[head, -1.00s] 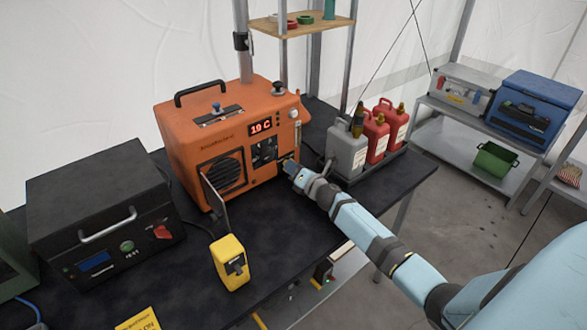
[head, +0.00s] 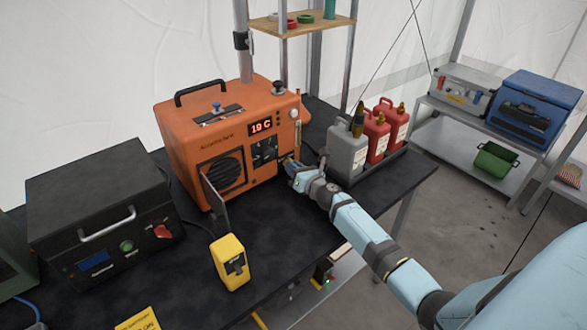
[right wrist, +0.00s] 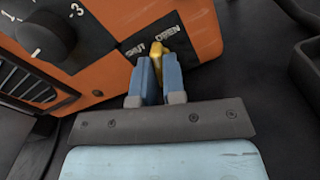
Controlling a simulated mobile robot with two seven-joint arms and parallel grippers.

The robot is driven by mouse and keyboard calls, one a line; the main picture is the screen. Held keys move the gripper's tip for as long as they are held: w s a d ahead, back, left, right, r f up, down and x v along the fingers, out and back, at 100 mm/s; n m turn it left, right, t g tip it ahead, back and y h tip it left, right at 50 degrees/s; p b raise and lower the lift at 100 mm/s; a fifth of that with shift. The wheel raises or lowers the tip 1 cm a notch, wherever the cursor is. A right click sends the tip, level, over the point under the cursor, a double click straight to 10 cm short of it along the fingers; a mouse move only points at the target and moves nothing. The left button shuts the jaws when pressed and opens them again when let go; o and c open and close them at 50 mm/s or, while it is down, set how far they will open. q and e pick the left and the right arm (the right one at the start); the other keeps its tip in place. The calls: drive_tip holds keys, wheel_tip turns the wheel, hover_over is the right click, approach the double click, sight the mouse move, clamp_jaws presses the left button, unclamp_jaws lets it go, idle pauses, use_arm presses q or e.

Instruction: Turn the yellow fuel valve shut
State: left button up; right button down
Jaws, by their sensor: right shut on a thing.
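The orange heater (head: 225,135) stands on the black table, with a red 19 C display on its front. The yellow fuel valve (right wrist: 156,50) is at the heater's lower front, beside the SHUT and OPEN labels in the right wrist view. My right gripper (right wrist: 158,75) has its blue fingers closed on either side of the valve handle. In the head view my right gripper (head: 289,164) is at the heater's right front corner and hides most of the valve. The handle's exact angle is hard to tell. My left gripper is not in view.
A grey can (head: 346,150) and red cans (head: 376,138) stand in a tray close right of my gripper. A yellow device (head: 230,262) and a black box (head: 100,215) are on the table.

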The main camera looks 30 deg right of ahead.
drive_tip(key=n+b, duration=0.2)
drive_tip(key=n, duration=0.4)
drive_tip(key=shift+f, duration=0.1)
drive_tip(key=n+b, duration=0.1)
drive_tip(key=n, duration=0.2)
drive_tip(key=shift+a, duration=0.1)
drive_tip(key=shift+n+b, duration=0.4)
drive_tip(key=shift+n, duration=0.7)
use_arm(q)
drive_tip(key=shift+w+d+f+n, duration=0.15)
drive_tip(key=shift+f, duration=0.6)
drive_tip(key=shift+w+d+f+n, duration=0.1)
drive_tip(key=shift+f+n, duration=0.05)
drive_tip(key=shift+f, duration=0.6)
use_arm(e)
drive_tip(key=shift+n, duration=0.8)
use_arm(q)
drive_tip(key=shift+b, duration=0.3)
use_arm(e)
drive_tip(key=c, duration=1.2)
unclamp_jaws()
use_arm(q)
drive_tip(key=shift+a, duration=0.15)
use_arm(e)
drive_tip(key=shift+s, duration=0.1)
